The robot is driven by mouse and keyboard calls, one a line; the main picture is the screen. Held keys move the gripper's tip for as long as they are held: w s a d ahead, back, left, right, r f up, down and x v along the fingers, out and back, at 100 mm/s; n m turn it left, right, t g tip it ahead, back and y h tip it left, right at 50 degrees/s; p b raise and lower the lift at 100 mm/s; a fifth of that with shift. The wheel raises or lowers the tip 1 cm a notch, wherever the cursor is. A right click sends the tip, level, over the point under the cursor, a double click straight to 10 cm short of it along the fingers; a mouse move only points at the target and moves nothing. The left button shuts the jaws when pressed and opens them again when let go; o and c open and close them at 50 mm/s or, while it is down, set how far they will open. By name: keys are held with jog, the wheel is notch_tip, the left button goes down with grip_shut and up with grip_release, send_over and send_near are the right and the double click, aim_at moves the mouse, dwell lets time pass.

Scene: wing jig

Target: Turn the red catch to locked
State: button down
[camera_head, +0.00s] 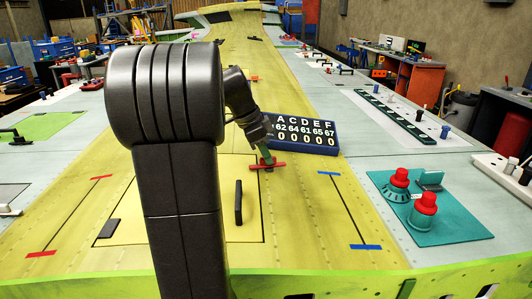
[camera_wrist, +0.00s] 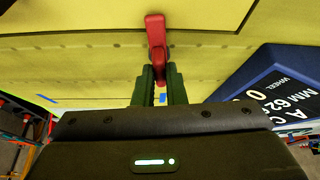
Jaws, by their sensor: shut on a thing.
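The red catch (camera_head: 277,166) is a small bar at the far edge of the outlined panel (camera_head: 210,235) on the yellow-green wing skin. In the head view it lies roughly left to right. My gripper (camera_head: 266,161) reaches down to it from above and is shut on it. In the wrist view the red catch (camera_wrist: 154,22) points away from me, and its near end sits between the green fingers of my gripper (camera_wrist: 159,72). The fingers hide part of the catch. I cannot tell any lock marking.
A black handle (camera_head: 238,203) stands on the panel. A blue counter box (camera_head: 312,133) sits close behind and right of the catch. A teal plate (camera_head: 455,225) with red-topped knobs (camera_head: 424,203) lies to the right. My arm hides the panel's middle left.

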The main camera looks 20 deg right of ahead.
jog(key=shift+m, duration=0.6)
jog(key=shift+g, duration=0.3)
jog(key=c, duration=1.5)
grip_release()
jog(key=v, duration=1.4)
jog(key=shift+d, duration=0.2)
